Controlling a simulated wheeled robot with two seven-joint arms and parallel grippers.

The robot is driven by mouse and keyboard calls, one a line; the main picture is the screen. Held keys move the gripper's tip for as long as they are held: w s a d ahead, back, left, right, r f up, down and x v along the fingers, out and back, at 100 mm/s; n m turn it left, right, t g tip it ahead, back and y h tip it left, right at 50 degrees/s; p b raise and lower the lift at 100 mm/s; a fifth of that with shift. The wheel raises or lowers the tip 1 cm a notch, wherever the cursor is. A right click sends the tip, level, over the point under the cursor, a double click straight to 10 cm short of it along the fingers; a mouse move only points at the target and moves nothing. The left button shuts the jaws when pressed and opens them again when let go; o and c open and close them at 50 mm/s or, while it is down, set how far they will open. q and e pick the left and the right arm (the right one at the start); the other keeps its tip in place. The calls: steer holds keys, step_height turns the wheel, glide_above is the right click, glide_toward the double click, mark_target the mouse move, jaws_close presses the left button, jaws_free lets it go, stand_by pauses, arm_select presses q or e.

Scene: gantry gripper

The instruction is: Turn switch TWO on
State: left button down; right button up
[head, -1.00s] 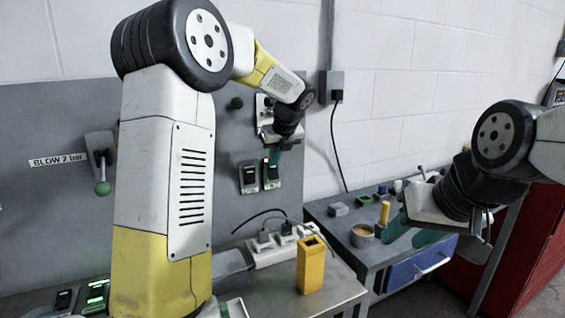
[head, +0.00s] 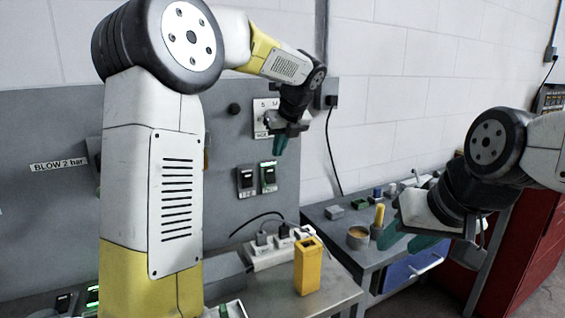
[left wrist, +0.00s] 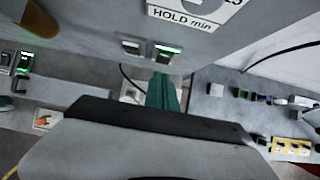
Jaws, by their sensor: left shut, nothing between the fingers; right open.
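Two rocker switches sit side by side on the grey wall panel. The left one (head: 246,181) looks mostly dark; the right one (head: 268,177) shows bright green. In the left wrist view the left switch (left wrist: 131,46) is dim and the right switch (left wrist: 166,53) has a bright green strip. I cannot read which is labelled TWO. My left gripper (head: 281,144) has its teal fingers shut and empty, just above and right of the right switch, apparently apart from it. Its fingers also show in the left wrist view (left wrist: 162,92). My right gripper (head: 408,236) is open over the side bench.
Another switch pair (head: 80,299), one lit green, is at lower left, partly behind my left arm. A yellow block (head: 309,266) and a power strip (head: 270,257) with plugs and cables are on the bench below. A cup (head: 358,238) stands on the side bench.

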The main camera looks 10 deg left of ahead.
arm_select(q)
steer(key=r, duration=0.2)
steer(key=s+r, duration=0.1)
steer(key=r, duration=0.1)
steer(key=shift+d, duration=0.3)
steer(key=s+a+f+n+h, duration=0.1)
steer(key=s+f+n+h, duration=0.2)
steer(key=s+n, duration=1.1)
steer(key=s+a+f+n+h, duration=0.2)
steer(key=s+f+n, duration=0.5)
steer(key=s+n, duration=0.7)
steer(key=s, duration=0.2)
steer(key=shift+s+t+h, duration=0.3)
steer(key=shift+t+h, duration=0.1)
steer(key=shift+a, duration=0.1)
